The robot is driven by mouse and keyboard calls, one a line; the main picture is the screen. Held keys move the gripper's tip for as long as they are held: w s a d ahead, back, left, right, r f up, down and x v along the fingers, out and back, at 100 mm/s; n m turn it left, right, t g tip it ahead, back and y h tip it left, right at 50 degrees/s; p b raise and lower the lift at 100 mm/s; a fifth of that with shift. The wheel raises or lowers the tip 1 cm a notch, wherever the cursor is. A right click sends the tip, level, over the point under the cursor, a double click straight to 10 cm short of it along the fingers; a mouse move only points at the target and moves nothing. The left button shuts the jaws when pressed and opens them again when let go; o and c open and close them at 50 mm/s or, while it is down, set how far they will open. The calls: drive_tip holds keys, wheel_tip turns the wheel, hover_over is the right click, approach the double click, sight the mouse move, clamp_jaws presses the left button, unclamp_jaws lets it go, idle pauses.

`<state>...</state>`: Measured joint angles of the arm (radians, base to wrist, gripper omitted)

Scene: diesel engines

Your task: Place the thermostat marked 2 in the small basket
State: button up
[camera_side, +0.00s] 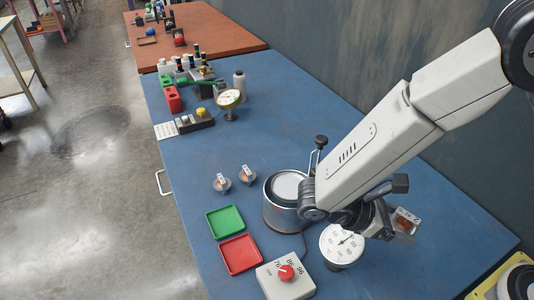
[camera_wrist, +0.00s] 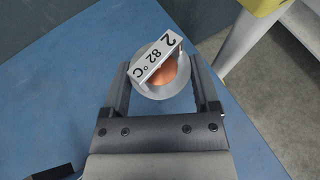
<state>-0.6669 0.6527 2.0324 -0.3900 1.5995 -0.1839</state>
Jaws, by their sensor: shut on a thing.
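The thermostat marked 2 (camera_wrist: 160,75) is a round metal disc with a copper-coloured centre and a white tag reading "2 82°C". My gripper (camera_wrist: 160,65) is shut on it, one finger on each side, and holds it above the blue table. In the side view my gripper (camera_side: 392,222) is at the right, beyond the dial gauge, with the tagged thermostat (camera_side: 404,222) at its end. A metal pot (camera_side: 283,213) with a pale round inside and an upright black-knobbed lever stands left of my gripper, partly behind my arm. I cannot clearly make out a small basket.
Two other tagged thermostats (camera_side: 221,183) (camera_side: 247,175) lie left of the pot. A green tray (camera_side: 225,222), a red tray (camera_side: 240,254), a control box with a red knob (camera_side: 286,273) and a dial gauge (camera_side: 342,246) are near the front. The table's middle is clear.

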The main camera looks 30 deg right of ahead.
drive_tip(key=w+a+r+n+t+y, duration=0.1)
drive_tip(key=w+a+r+n+t, duration=0.1)
drive_tip(key=w+r+n+t, duration=0.4)
drive_tip(key=w+a+r+n+t+y, duration=0.1)
drive_tip(key=w+a+n+t, duration=0.3)
drive_tip(key=n+t, duration=0.5)
drive_tip(key=t, duration=0.1)
hover_over(289, 190)
drive_tip(key=s, duration=0.1)
drive_tip(key=shift+m, duration=0.3)
drive_tip(key=f, duration=0.8)
drive_tip(key=shift+s+d+f, duration=0.15)
drive_tip(key=shift+s+d, duration=0.05)
drive_tip(key=shift+d, duration=0.1)
drive_tip(key=shift+w+a+f, duration=0.2)
drive_tip(key=shift+w+f, duration=0.3)
drive_tip(key=shift+f, duration=0.05)
drive_tip(key=shift+f, duration=0.1)
drive_tip(key=shift+w+f, duration=0.2)
drive_tip(key=shift+a+f, duration=0.1)
drive_tip(key=shift+f, duration=1.45)
drive_tip(key=shift+f, duration=0.6)
